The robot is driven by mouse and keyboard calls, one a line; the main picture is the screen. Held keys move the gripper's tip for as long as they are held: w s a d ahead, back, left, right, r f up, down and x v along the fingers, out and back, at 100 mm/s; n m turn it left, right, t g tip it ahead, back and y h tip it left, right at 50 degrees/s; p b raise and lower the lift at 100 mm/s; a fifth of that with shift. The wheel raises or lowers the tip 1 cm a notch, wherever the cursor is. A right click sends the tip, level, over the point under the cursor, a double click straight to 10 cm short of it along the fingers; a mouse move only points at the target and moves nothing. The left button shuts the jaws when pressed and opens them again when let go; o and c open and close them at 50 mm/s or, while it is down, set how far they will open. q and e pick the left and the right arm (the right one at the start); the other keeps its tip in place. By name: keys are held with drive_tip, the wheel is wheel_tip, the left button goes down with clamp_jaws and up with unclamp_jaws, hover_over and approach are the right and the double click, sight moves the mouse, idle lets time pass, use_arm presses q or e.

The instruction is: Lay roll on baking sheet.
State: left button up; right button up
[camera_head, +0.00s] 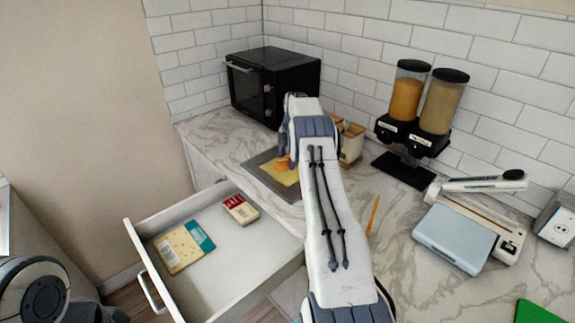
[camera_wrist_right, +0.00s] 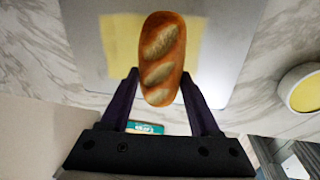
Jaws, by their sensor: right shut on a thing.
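The roll (camera_wrist_right: 162,55) is golden brown with pale slashes. In the right wrist view it lies between the two dark fingers of my right gripper (camera_wrist_right: 161,82), which is shut on it. In the head view a small part of the roll (camera_head: 284,163) shows beside my right arm, over the baking sheet. The grey baking sheet (camera_head: 256,169) lies on the marble counter with a yellow sheet (camera_head: 282,176) on it. The wrist view also shows the baking sheet (camera_wrist_right: 220,75) beneath the roll. I cannot tell whether the roll touches it. My left gripper is out of view.
An open drawer (camera_head: 226,262) holding flat boxes sits below the counter. A black oven (camera_head: 275,85) stands behind the sheet. A wooden-sided container (camera_head: 350,145) is to its right, and an orange stick (camera_head: 374,214), dispensers (camera_head: 425,105) and a blue-grey scale (camera_head: 455,238) are further right.

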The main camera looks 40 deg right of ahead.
sight(287, 167)
drive_tip(key=shift+f+p, duration=0.9)
drive_tip(key=shift+f, duration=1.15)
drive_tip(key=o, duration=0.9)
drive_tip(key=shift+f, duration=0.15)
drive_tip(key=o, duration=0.4)
drive_tip(key=shift+o, duration=0.2)
